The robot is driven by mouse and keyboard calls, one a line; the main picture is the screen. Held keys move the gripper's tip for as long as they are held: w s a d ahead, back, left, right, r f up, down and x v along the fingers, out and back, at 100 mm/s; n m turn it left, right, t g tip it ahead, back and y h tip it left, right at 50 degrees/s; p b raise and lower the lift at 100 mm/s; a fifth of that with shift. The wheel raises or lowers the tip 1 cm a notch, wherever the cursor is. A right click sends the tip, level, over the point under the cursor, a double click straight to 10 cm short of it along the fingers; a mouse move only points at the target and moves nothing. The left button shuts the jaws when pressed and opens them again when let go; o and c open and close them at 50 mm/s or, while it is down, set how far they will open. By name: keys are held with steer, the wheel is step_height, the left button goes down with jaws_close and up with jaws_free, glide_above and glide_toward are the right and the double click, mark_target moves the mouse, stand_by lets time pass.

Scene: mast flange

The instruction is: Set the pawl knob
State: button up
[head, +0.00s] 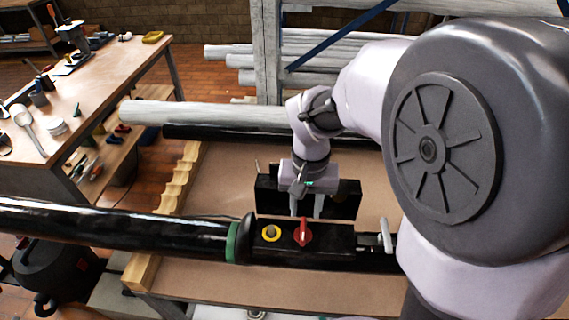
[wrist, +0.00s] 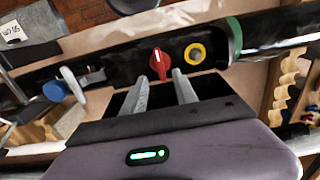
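A red pointer knob (head: 303,233) sits on the top face of a black housing (head: 335,240) on the mast. It shows in the wrist view (wrist: 159,62) with its pointer roughly in line with my fingers. My gripper (head: 306,212) is just behind the knob in the head view, fingers pointing down. In the wrist view my gripper (wrist: 160,80) is open, its two fingertips either side of the knob's near end in the picture. I cannot tell whether they touch it. Nothing is clearly held.
A yellow ring with a dark centre (head: 271,233) sits left of the knob. A green band (head: 232,242) circles the black mast tube (head: 120,224). A metal lever (head: 386,236) stands to the right. A blue knob (wrist: 55,90) shows in the wrist view. A workbench (head: 95,85) stands at back left.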

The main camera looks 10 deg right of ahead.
mark_target(303, 228)
step_height(303, 228, down, 8)
steer(key=shift+w+r+b, duration=0.1)
steer(key=shift+b, duration=0.95)
jaws_close()
